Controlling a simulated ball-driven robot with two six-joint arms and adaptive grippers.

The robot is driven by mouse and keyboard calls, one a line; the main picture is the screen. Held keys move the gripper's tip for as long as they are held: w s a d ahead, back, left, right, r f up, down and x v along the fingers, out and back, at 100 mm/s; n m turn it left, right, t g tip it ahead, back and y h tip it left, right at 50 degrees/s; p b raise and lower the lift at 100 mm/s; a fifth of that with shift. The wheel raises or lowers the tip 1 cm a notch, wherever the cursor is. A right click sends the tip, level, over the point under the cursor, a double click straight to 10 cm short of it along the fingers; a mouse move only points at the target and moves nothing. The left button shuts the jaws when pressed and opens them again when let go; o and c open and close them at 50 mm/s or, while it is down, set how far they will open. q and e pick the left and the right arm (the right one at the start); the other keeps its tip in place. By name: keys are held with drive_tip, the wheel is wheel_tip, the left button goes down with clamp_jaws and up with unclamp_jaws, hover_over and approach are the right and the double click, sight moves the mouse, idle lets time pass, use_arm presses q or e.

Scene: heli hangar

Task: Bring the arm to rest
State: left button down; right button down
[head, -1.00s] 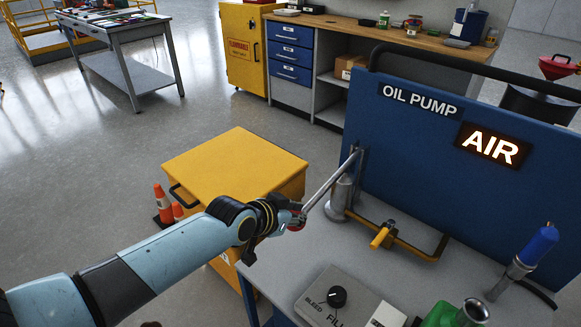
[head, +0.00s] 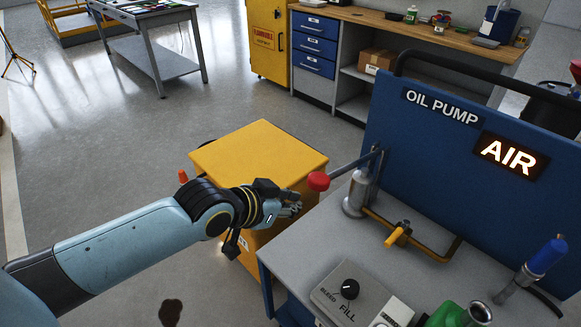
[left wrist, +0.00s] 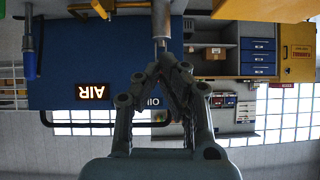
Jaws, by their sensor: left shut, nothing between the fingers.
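My left arm (head: 130,240) reaches in from the left in the head view. Its gripper (head: 297,209) is shut and empty, just left of and below the red knob (head: 318,181) on the pump lever (head: 350,167). A small gap shows between fingers and knob. In the left wrist view, which is upside down, the finger linkages (left wrist: 168,66) come together in front of the pump lever (left wrist: 161,22). My right gripper is not in view.
The grey cart top (head: 325,235) carries the pump (head: 358,195), a yellow-handled valve (head: 397,236) and a black dial (head: 349,289). A blue panel (head: 450,150) with a lit AIR sign (head: 508,155) stands behind. A yellow cabinet (head: 257,155) is close beyond my gripper. Floor is open at left.

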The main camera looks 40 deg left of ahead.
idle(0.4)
use_arm(q)
drive_tip(key=s+f+g+b, duration=0.25)
drive_tip(key=s+f, duration=0.25)
drive_tip(key=f, duration=0.5)
drive_tip(key=s+a+f+n+g+y+b, duration=0.1)
drive_tip(key=s+f+b, duration=0.25)
drive_tip(key=f, duration=0.65)
drive_tip(key=s+f+g+b, duration=0.2)
drive_tip(key=s+f, duration=0.4)
drive_tip(key=f, duration=0.4)
drive_tip(key=s+f+g, duration=0.1)
drive_tip(key=s+f, duration=0.3)
drive_tip(key=s, duration=0.3)
drive_tip(key=s+f+g+b, duration=0.1)
drive_tip(key=s+f, duration=0.3)
drive_tip(key=s, duration=0.4)
drive_tip(key=s+f+g+b, duration=0.1)
drive_tip(key=s+f+g, duration=0.1)
drive_tip(key=s+f, duration=0.3)
drive_tip(key=s, duration=0.3)
drive_tip(key=shift+d, duration=0.3)
drive_tip(key=shift+w, duration=0.1)
drive_tip(key=shift+r, duration=0.1)
